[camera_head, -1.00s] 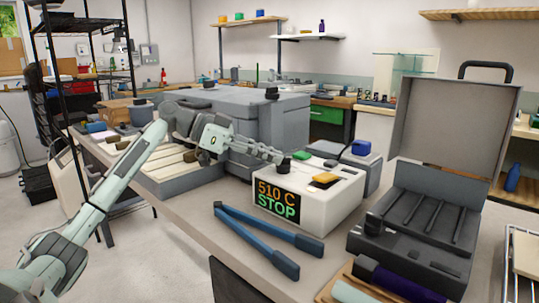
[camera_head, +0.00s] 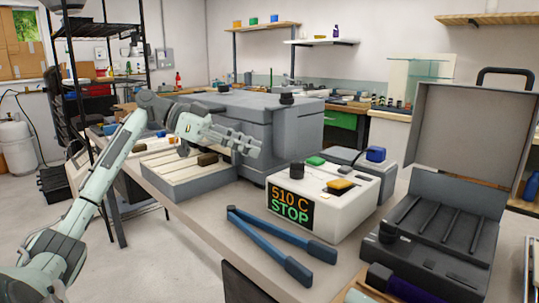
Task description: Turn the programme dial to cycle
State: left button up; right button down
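The white control box (camera_head: 345,215) stands on the bench, its front display (camera_head: 290,206) reading "510 C" in orange and "STOP" in green. A black dial (camera_head: 297,170) sits on its top at the back left, beside a green button (camera_head: 315,160) and a yellow piece (camera_head: 340,184). No dial markings are legible. My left gripper (camera_head: 258,148) is up and left of the dial, apart from it, with nothing visible held. Its fingers are seen edge-on, so their opening is unclear. My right gripper is out of view.
Blue-handled long tongs (camera_head: 265,235) lie in front of the box. A grey kiln-like unit (camera_head: 250,110) stands behind my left gripper. An open dark case (camera_head: 440,230) is at right. A small grey box with a blue knob (camera_head: 376,154) stands behind the control box.

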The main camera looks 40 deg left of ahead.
pick_arm(q)
jog(key=shift+v, duration=1.55)
